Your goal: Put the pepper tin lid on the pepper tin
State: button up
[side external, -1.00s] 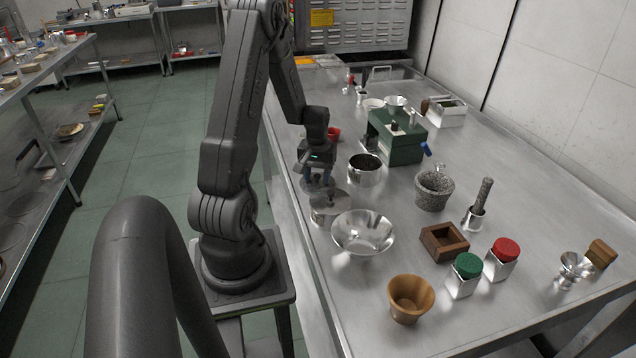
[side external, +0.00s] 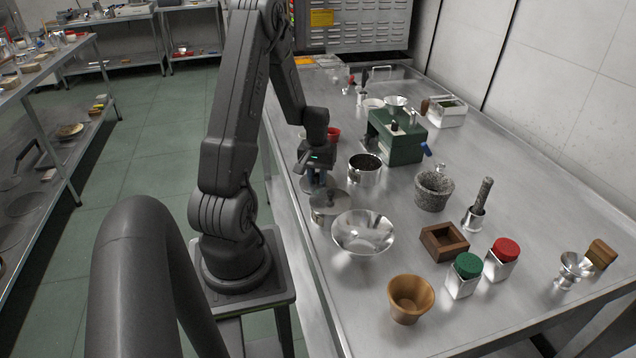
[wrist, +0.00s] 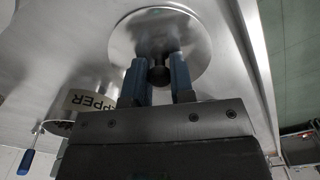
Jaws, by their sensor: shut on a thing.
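My gripper (side external: 316,184) is shut on the knob of the pepper tin lid, a round shiny metal disc. In the wrist view, the lid (wrist: 190,30) lies across my fingertips (wrist: 160,75), with its dark knob between them. The pepper tin (side external: 364,172) is an open metal cylinder with dark contents, to the right of and beyond my gripper. Its label, partly hidden, shows at the left of the wrist view on the tin (wrist: 88,100). The lid is apart from the pepper tin. In the side view it is hard to separate from the metal below.
A metal tin (side external: 323,216) with a small knob above it stands just below my gripper. A shiny bowl (side external: 362,234) is in front of it. A green box (side external: 400,145) stands beyond the pepper tin, and a stone mortar (side external: 433,192) to its right.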

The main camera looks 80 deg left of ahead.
aim_at(317, 175)
jog(key=shift+s+d, duration=0.1)
jog(key=shift+d, duration=0.05)
jog(key=shift+r, duration=0.55)
jog(key=shift+r, duration=0.15)
jog(key=shift+r, duration=1.4)
jog(key=w+r, duration=0.4)
jog(key=w, duration=0.3)
jog(key=w+r, duration=0.4)
jog(key=w, duration=0.3)
jog(key=shift+d+f, duration=0.15)
jog(key=shift+f, duration=2.75)
